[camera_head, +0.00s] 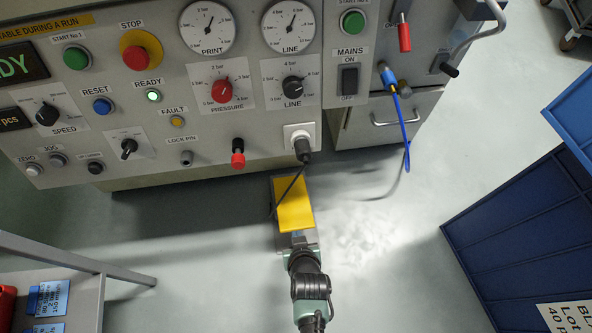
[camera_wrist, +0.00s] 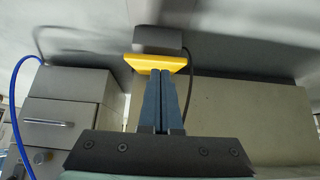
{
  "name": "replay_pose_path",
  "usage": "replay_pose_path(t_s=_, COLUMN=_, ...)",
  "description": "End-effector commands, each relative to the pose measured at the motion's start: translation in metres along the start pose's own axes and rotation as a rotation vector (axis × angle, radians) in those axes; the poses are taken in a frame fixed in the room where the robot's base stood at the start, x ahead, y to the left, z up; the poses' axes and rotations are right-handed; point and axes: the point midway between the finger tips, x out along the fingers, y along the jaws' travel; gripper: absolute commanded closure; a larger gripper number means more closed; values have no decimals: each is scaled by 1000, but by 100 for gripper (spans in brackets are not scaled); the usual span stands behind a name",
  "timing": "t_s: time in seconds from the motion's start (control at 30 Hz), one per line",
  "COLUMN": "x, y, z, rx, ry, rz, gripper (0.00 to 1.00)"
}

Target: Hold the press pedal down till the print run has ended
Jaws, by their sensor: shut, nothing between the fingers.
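The press pedal (camera_head: 294,204) is a yellow plate on a grey base on the floor in front of the machine. A dark cable runs past its left side to a socket on the panel. In the wrist view the yellow pedal plate (camera_wrist: 150,64) lies just beyond my fingertips. My gripper (camera_head: 298,238) is at the pedal's near end, with its fingers together and empty; the shut fingers also show in the wrist view (camera_wrist: 162,76). I cannot tell whether the tips touch the plate or whether it is pressed. The READY lamp (camera_head: 153,96) glows green.
The machine panel (camera_head: 255,135) with buttons, dials and gauges stands behind the pedal. The display (camera_head: 14,67) is cut off at the left, showing "DY". A blue crate (camera_head: 515,225) stands right and a grey shelf (camera_head: 70,290) lower left. The floor beside the pedal is clear.

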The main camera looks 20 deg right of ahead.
Motion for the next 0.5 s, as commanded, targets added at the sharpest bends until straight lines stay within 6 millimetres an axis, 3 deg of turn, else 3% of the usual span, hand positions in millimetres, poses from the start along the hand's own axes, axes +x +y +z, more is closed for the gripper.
replay_pose_path(t_s=0.03, x=-15, y=0, z=-3, rx=0, ry=-1, rz=-1, gripper=100)
replay_pose_path(t_s=0.2, x=-36, y=0, z=-2, rx=-1, ry=3, rz=-1, gripper=100)
replay_pose_path(t_s=0.5, x=-46, y=0, z=-1, rx=-1, ry=8, rz=0, gripper=100)
